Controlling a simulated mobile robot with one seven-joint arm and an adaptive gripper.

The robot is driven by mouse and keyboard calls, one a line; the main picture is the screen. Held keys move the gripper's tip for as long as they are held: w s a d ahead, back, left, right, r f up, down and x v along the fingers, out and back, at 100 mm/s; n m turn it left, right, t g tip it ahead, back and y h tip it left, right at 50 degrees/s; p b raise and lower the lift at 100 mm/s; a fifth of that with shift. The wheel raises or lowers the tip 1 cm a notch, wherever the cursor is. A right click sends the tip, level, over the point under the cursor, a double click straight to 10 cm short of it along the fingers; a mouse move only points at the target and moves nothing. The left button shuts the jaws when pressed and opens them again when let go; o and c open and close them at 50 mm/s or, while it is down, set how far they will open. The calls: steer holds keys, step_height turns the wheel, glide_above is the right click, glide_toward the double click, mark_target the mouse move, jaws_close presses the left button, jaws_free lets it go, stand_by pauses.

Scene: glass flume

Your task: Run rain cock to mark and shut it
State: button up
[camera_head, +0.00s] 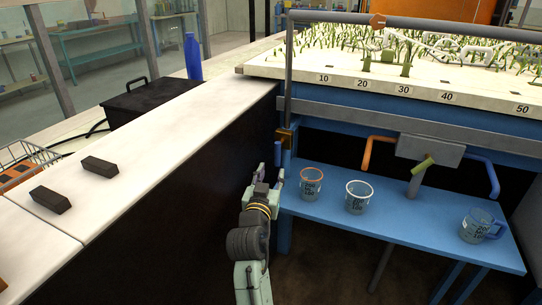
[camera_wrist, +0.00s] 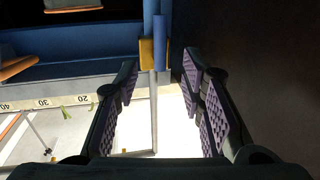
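A brass-coloured cock (camera_head: 285,137) sits on the grey upright pipe (camera_head: 288,85) at the flume's left corner; I take it for the rain cock. Its blue lever (camera_head: 277,153) lies upright alongside the pipe. In the wrist view the brass body (camera_wrist: 146,52) and blue lever (camera_wrist: 161,42) are at top centre, beyond my fingertips. My gripper (camera_head: 269,177) is just below the lever in the head view. In the wrist view its padded fingers (camera_wrist: 160,85) are spread wide with nothing between them; I see no contact. The flume (camera_head: 365,86) carries numbers 10 to 50 on its front edge.
A blue shelf (camera_head: 400,222) holds an orange-rimmed cup (camera_head: 311,183), a white-rimmed cup (camera_head: 358,197) and a blue-handled mug (camera_head: 478,225). A tap block (camera_head: 430,150) with orange and blue arms stands above. The white counter (camera_head: 150,140) and its dark side wall are close left of my arm.

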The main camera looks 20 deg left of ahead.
mark_target(277, 156)
steer(key=w, duration=0.3)
steer(key=w+a+p, duration=0.1)
steer(key=w, duration=0.5)
steer(key=shift+w+a+p, duration=0.25)
steer(key=shift+w+p, duration=0.05)
steer(key=shift+p, duration=0.05)
steer(key=shift+c, duration=0.5)
jaws_close()
